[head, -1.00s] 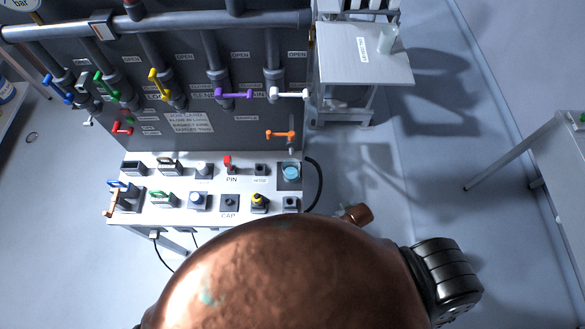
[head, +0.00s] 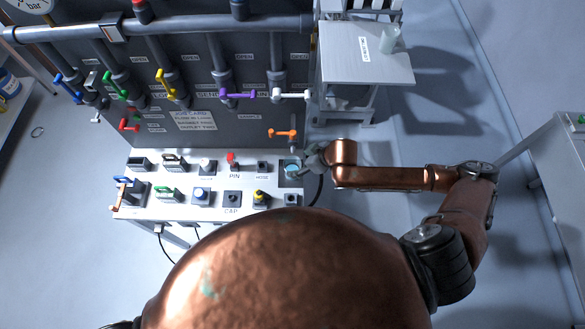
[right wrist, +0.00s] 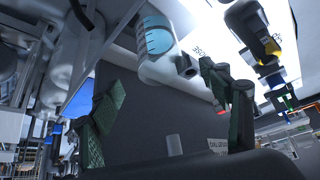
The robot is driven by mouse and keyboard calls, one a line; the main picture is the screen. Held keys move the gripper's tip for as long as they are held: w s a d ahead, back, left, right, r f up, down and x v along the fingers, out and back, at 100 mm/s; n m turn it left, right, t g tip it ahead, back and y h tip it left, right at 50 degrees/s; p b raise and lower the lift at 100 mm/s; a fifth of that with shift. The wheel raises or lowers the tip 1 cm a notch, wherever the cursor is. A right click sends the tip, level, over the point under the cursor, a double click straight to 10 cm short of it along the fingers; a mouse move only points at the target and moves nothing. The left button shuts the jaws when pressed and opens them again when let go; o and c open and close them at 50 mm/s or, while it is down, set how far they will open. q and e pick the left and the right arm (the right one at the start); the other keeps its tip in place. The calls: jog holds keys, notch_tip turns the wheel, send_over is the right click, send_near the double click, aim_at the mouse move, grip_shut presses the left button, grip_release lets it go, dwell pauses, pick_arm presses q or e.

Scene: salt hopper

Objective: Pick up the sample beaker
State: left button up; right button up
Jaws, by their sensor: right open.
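The sample beaker (head: 291,169), with pale blue liquid, stands at the right end of the white bench top. In the right wrist view the beaker (right wrist: 157,38) is clear, with dark graduation marks, and appears ahead of the fingertips. My right gripper (head: 313,163) is just right of the beaker in the head view. The right wrist view shows its two green-padded fingers (right wrist: 163,80) spread apart with nothing held between them. Whether a finger touches the beaker cannot be told. My left gripper is out of view.
The white bench (head: 217,212) carries several coloured-handled fittings close left of the beaker. An orange valve handle (head: 283,133) is on the dark panel behind it. A grey side table (head: 365,70) holds a clear glass (head: 390,40).

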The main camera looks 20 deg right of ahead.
aim_at(294, 164)
jog(key=x, duration=0.6)
jog(key=shift+a+f, duration=0.15)
jog(key=shift+c, duration=0.7)
jog(key=c, duration=1.3)
